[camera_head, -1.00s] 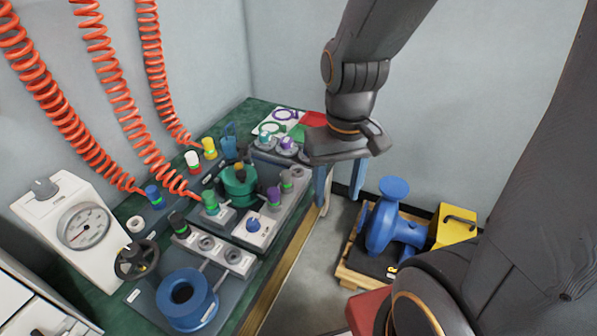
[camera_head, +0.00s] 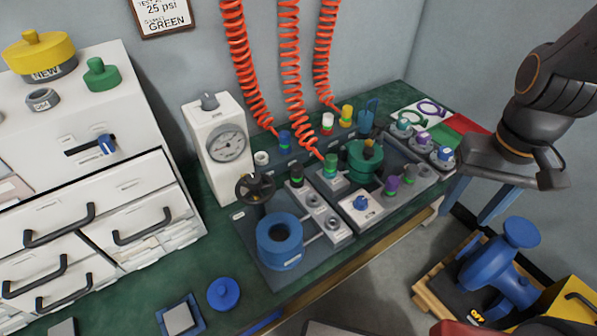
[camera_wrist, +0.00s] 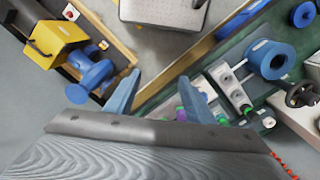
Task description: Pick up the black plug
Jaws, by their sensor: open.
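The black plug (camera_head: 297,173) has a green band at its base and stands upright at the back end of a small grey block with round sockets, in the middle of the bench. What looks like the same plug shows at the right of the wrist view (camera_wrist: 248,113). My gripper (camera_head: 474,202) is open and empty, with blue fingers pointing down, beyond the bench's right end and well apart from the plug. In the wrist view my gripper (camera_wrist: 160,80) has nothing between its fingers.
Near the plug stand a handwheel (camera_head: 254,188), a blue ring fitting (camera_head: 280,251), a green plug (camera_head: 331,166), a purple plug (camera_head: 391,186) and a green round fitting (camera_head: 365,158). Orange coiled hoses (camera_head: 289,60) hang behind. A blue pump (camera_head: 500,262) sits on a pallet at the right.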

